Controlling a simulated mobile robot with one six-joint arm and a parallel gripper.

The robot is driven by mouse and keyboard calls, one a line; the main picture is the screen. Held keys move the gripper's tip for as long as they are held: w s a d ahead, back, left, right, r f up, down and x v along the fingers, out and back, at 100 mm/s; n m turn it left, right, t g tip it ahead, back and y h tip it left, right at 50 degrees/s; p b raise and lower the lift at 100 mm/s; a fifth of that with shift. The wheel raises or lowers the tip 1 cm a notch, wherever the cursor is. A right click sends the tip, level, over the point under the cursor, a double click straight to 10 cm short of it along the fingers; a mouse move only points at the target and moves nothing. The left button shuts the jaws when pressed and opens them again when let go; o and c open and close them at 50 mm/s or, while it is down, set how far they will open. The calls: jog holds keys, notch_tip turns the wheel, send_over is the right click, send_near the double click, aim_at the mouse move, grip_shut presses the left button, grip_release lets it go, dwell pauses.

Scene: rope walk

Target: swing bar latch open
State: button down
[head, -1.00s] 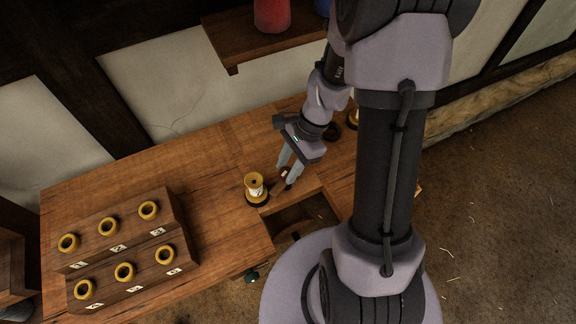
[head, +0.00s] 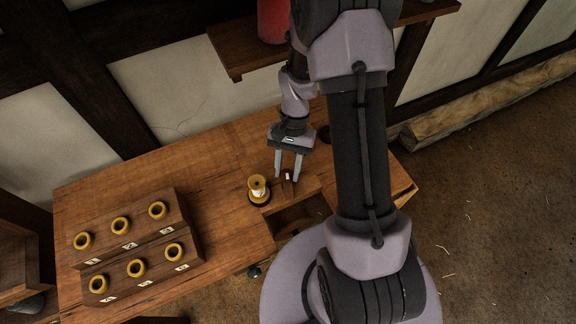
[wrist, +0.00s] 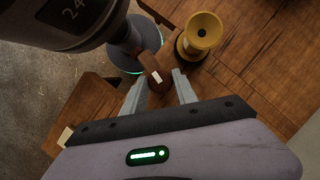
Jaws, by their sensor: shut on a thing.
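The bar latch (head: 288,188) is a small dark wooden bar with a white mark, at the edge of the opening in the wooden bench. It also shows in the wrist view (wrist: 157,82), between the two fingertips. My gripper (head: 288,177) reaches down to it from behind and is shut on it, one finger on each side. The gripper also shows in the wrist view (wrist: 159,79). The far end of the bar and its pivot are hard to make out.
A yellow spool (head: 258,190) on a dark base stands just left of the latch. A wooden rack (head: 185,210) with several yellow rings sits at the bench's left. A shelf (head: 235,58) with a red object hangs behind. The bench between rack and spool is clear.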

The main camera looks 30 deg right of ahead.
jog(key=shift+n, duration=0.6)
jog(key=shift+h+p, duration=0.3)
jog(key=c, duration=1)
grip_release()
jog(key=p+v, duration=0.2)
jog(key=v, duration=0.5)
jog(key=shift+w+r, duration=0.2)
jog(key=shift+r, duration=0.05)
jog(key=shift+s, duration=0.1)
